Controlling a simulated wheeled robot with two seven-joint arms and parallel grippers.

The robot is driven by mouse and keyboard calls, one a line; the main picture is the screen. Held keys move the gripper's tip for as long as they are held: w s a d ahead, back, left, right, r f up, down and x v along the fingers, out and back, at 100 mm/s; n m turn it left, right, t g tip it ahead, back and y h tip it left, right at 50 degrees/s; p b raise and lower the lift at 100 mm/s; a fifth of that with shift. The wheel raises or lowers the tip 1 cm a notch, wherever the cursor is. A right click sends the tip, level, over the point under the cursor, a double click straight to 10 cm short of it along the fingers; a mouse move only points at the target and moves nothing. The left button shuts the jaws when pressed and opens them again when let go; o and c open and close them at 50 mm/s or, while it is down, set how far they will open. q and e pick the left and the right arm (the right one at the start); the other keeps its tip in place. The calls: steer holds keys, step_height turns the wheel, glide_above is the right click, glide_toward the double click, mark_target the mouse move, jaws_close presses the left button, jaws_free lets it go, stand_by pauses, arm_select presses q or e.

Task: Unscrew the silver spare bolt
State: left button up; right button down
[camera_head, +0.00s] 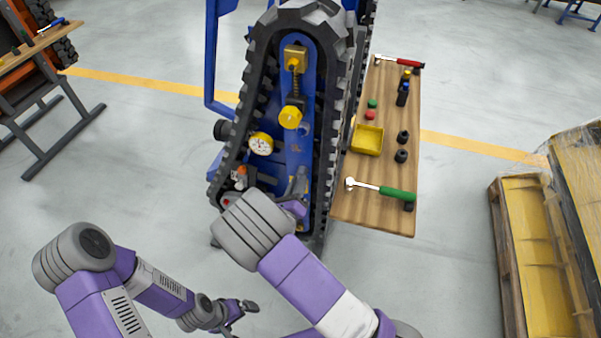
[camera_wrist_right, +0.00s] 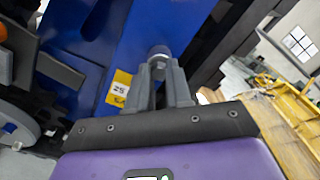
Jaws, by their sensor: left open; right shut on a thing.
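The silver spare bolt (camera_wrist_right: 159,51) shows in the right wrist view as a short grey round piece on the blue plate of the tracked carrier. My right gripper (camera_wrist_right: 160,70) is shut on it, with the fingertips at its sides. In the head view my right gripper (camera_head: 300,183) is at the lower part of the blue plate (camera_head: 300,150), inside the track; the bolt cannot be made out there. My left gripper (camera_head: 242,309) is open and empty, low over the floor, apart from the carrier.
A wooden bench (camera_head: 375,210) right of the track (camera_head: 335,110) holds a yellow tray (camera_head: 367,139), a green-handled ratchet (camera_head: 397,193), a red-handled tool (camera_head: 405,63) and several small dark parts. A gauge (camera_head: 261,144) sits on the carrier. A pallet (camera_head: 510,262) stands at right.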

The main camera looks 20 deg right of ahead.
steer(key=n+p, duration=0.6)
steer(key=n, duration=0.2)
steer(key=shift+p, duration=0.3)
steer(key=shift+n+p, duration=2.55)
steer(key=shift+n, duration=2.35)
